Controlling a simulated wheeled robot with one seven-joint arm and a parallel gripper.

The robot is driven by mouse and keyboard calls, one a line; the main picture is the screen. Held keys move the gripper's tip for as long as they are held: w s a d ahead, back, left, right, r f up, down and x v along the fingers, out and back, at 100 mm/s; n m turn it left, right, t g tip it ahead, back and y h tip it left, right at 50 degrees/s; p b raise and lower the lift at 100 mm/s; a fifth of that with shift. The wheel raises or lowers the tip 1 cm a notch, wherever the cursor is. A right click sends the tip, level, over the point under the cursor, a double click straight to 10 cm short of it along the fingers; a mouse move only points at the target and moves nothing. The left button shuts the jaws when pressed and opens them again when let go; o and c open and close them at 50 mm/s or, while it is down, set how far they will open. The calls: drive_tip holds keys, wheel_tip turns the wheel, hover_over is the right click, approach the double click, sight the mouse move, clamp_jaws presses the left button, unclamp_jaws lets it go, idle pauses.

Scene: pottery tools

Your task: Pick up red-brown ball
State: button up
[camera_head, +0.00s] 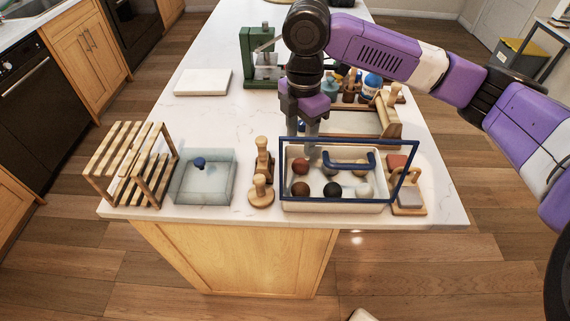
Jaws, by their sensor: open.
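A reddish-brown ball (300,166) sits in the back left of a pale box (332,207) near the counter's front edge. A darker brown ball (300,189) sits in front of it at the front left. My gripper (303,147) points down, open and empty, just above and behind the back left ball. One fingertip appears close to that ball, but I cannot tell whether it touches.
The box also holds a black ball (332,190), a white ball (364,191) and others partly hidden by a blue handle (348,163). Wooden tools (262,175) stand left; a wooden block tool (408,198) stands right.

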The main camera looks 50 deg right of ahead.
drive_tip(key=f, duration=0.7)
drive_tip(key=shift+s+f, duration=0.15)
drive_tip(key=shift+s, duration=0.1)
clamp_jaws()
